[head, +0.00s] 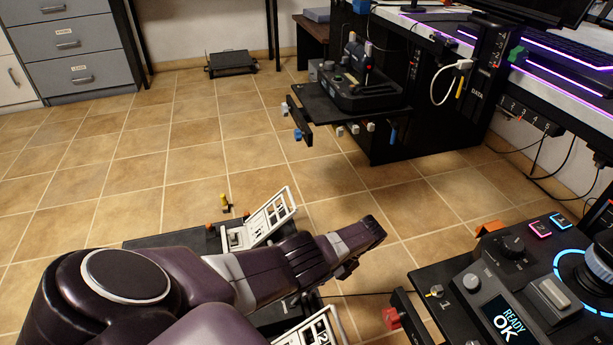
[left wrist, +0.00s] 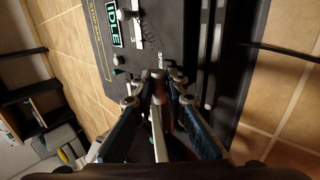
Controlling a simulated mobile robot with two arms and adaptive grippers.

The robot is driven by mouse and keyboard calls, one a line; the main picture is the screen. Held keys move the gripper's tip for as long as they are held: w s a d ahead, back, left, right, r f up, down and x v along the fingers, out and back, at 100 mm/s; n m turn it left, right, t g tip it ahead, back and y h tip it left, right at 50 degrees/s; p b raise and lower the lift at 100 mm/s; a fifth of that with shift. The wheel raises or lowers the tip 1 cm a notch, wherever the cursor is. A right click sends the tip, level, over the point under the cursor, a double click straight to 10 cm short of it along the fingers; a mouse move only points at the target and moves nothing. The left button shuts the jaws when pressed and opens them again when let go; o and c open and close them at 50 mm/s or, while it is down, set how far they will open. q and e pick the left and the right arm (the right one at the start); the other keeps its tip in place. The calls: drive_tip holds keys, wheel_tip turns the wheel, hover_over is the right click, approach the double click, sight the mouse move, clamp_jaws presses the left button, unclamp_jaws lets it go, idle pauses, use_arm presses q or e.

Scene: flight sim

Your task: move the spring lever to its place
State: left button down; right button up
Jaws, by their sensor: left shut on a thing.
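My left gripper (left wrist: 157,101) is shut on the spring lever (left wrist: 157,88) in the left wrist view. The lever's dark, reddish grip sits between the fingertips, with a pale bar below it. The black panel (left wrist: 185,35) beyond carries a partly covered label beside the lever, a lit IDLE display (left wrist: 113,28) and a silver lever-like part. In the head view my left arm reaches in from the bottom left over this panel. It hides the lever and most of the gripper there. My right gripper is not in view.
A console with a READY OK screen (head: 507,318) stands at the right in the head view. White-framed plates (head: 268,217) stand beside my arm. A black stand (head: 365,95) with a control unit is further back. Open tiled floor lies between.

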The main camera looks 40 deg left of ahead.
use_arm(q)
drive_tip(key=shift+s+a+f, duration=0.1)
drive_tip(key=shift+s+a, duration=0.1)
drive_tip(key=shift+a, duration=0.05)
drive_tip(key=c, duration=1.9)
unclamp_jaws()
drive_tip(key=shift+c, duration=0.2)
drive_tip(key=shift+w+d, duration=0.1)
drive_tip(key=shift+w+d, duration=0.1)
drive_tip(key=shift+w+d+r, duration=0.15)
drive_tip(key=shift+w+r, duration=0.1)
drive_tip(key=shift+r, duration=0.05)
drive_tip(key=v, duration=0.6)
drive_tip(key=shift+r, duration=0.2)
drive_tip(key=shift+w, duration=0.15)
